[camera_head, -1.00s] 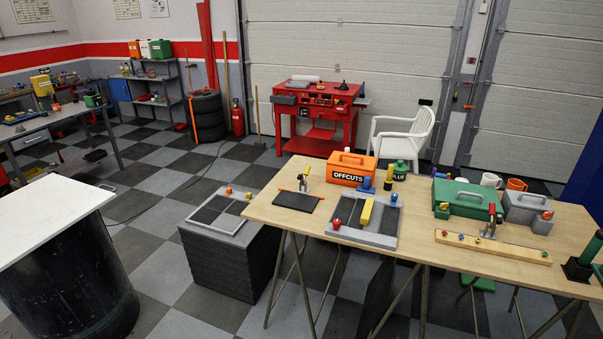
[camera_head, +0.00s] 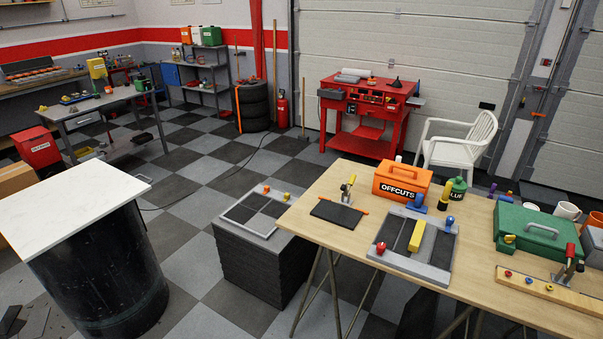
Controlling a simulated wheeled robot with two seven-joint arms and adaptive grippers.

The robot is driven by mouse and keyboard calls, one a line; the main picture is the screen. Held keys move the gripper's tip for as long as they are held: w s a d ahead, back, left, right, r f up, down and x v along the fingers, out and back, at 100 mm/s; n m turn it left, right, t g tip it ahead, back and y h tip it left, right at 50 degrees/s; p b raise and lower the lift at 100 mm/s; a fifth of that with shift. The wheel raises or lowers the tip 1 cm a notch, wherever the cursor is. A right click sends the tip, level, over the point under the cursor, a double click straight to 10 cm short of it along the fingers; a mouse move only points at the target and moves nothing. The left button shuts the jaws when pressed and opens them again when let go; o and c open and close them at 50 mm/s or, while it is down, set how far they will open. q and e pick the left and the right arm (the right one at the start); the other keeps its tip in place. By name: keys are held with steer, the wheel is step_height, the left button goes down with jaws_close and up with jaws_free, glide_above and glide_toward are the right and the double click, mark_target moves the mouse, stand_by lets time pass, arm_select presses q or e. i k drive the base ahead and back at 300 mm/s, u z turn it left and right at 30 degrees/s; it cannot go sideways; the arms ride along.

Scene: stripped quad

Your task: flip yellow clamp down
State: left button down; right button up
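A toggle clamp with a yellow handle (camera_head: 348,186) stands on the wooden table (camera_head: 470,282), at the back edge of a dark plate (camera_head: 338,214) with an orange strip. Its handle points up. A second clamp with a red handle (camera_head: 570,257) stands on a wooden strip at the right, its handle also up. A yellow bar (camera_head: 417,236) lies on a grey framed panel (camera_head: 391,256) with red and blue knobs. Neither of my grippers is in view.
An orange OFFCUTS box (camera_head: 402,182) stands behind the panel, and a green case (camera_head: 537,236) is to the right. A stack of dark slabs (camera_head: 258,261) stands left of the table. A white-topped drum (camera_head: 93,271) is at the left, with checkered floor between.

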mark_target(344, 187)
steer(key=u, duration=0.25)
steer(key=i, duration=0.75)
steer(key=z, duration=0.65)
steer(key=i, duration=0.6)
steer(key=z, duration=0.55)
